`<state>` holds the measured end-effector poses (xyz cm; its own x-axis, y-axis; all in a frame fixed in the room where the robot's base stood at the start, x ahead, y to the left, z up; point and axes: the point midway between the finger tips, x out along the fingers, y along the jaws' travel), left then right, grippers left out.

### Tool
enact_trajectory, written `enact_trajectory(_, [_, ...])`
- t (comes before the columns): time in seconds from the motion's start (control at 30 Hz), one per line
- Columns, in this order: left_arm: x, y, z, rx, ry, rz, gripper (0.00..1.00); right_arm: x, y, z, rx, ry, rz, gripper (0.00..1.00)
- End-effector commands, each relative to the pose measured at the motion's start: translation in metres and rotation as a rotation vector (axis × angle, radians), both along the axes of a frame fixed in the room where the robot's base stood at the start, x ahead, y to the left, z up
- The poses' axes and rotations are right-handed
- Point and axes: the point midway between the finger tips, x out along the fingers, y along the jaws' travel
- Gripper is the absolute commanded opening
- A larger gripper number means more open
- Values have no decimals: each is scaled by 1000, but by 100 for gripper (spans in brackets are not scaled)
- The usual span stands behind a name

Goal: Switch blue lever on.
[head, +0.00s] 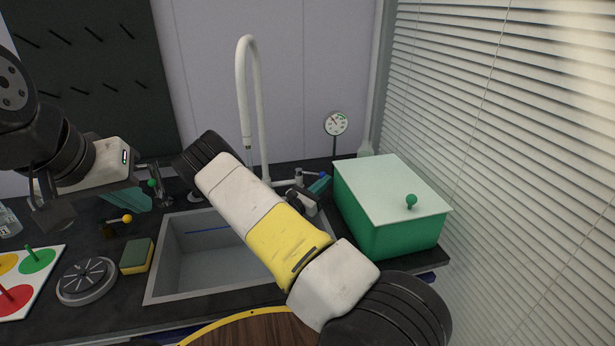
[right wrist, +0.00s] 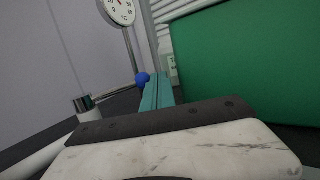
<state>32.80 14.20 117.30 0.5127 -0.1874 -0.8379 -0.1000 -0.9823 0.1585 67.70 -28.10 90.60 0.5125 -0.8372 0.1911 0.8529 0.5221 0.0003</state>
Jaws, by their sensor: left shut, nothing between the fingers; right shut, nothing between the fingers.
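The blue lever has a round blue knob (right wrist: 142,78) on a thin rod that runs left to a metal valve body (right wrist: 84,103) in the right wrist view. In the head view the blue knob (head: 323,175) is small, behind the sink's right corner. My right gripper (head: 320,183) is shut and empty, its teal fingers close beside the knob. In the right wrist view the right gripper's fingers (right wrist: 157,90) are just right of the knob; I cannot tell whether they touch. My left gripper (head: 135,199) is shut and empty over the counter at the left.
A green box (head: 388,222) with a pale lid stands right of my right gripper. A gauge (head: 336,124) and a white tap (head: 243,90) stand behind. The sink (head: 175,250) is below my right arm. A green-knobbed lever (head: 152,183) and a yellow-knobbed lever (head: 127,218) are near my left gripper.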

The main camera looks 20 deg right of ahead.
Motion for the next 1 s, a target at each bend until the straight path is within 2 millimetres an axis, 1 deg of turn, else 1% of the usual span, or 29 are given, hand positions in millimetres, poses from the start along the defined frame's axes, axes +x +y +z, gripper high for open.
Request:
enact_trajectory(0.7, [0, 0, 0, 0, 0, 0, 0, 2, -2, 0, 0, 0, 1, 0])
enact_trajectory(0.83, [0, 0, 0, 0, 0, 0, 0, -3, 8, -3, -1, 1, 3, 0])
enact_trajectory(1.0, [0, 0, 0, 0, 0, 0, 0, -18, 34, -9, 1, 4, 7, 0])
